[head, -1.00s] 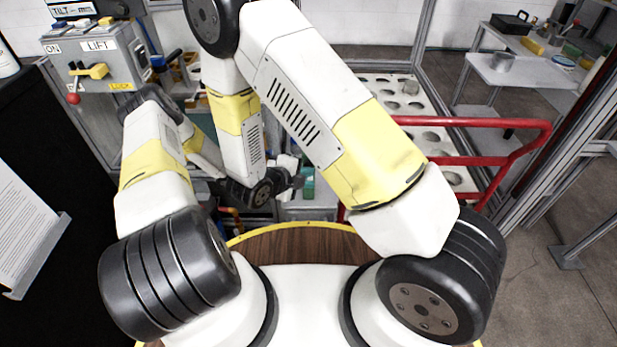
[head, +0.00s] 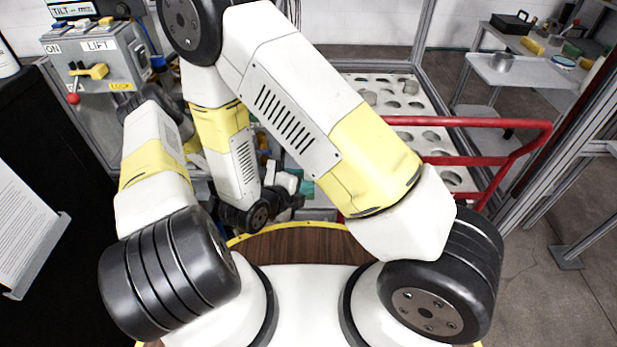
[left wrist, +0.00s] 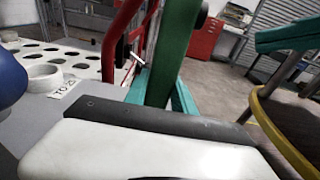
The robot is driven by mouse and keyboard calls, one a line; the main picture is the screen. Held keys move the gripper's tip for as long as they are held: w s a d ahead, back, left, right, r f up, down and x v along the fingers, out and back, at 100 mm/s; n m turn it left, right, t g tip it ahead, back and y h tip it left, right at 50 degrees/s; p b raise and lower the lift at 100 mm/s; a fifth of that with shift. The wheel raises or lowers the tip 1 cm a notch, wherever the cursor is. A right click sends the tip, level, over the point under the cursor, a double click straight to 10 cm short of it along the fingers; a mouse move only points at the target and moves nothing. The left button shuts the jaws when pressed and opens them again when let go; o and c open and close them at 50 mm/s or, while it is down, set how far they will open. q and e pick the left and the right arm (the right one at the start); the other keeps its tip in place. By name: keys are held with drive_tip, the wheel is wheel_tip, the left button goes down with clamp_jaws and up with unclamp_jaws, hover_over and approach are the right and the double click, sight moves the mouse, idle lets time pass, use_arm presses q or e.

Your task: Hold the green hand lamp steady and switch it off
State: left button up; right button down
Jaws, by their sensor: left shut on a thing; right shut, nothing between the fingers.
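The green hand lamp (left wrist: 174,52) rises as a long green bar in the left wrist view. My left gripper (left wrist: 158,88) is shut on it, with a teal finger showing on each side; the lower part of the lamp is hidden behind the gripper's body. I cannot make out the lamp's switch or whether it is lit. In the head view my right gripper (head: 300,190) is low in the middle, just beyond the wood-topped deck, shut and empty. My arms hide the left gripper in the head view, and I cannot clearly pick out the lamp there.
A grey control box (head: 100,62) with levers stands at the upper left. A red rail (head: 480,122) runs in front of a white panel with round holes (head: 405,95). A blue rounded object (left wrist: 10,80) and a white ring (left wrist: 45,78) lie left in the left wrist view.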

use_arm(q)
drive_tip(key=o, duration=1.2)
drive_tip(key=shift+a, duration=0.1)
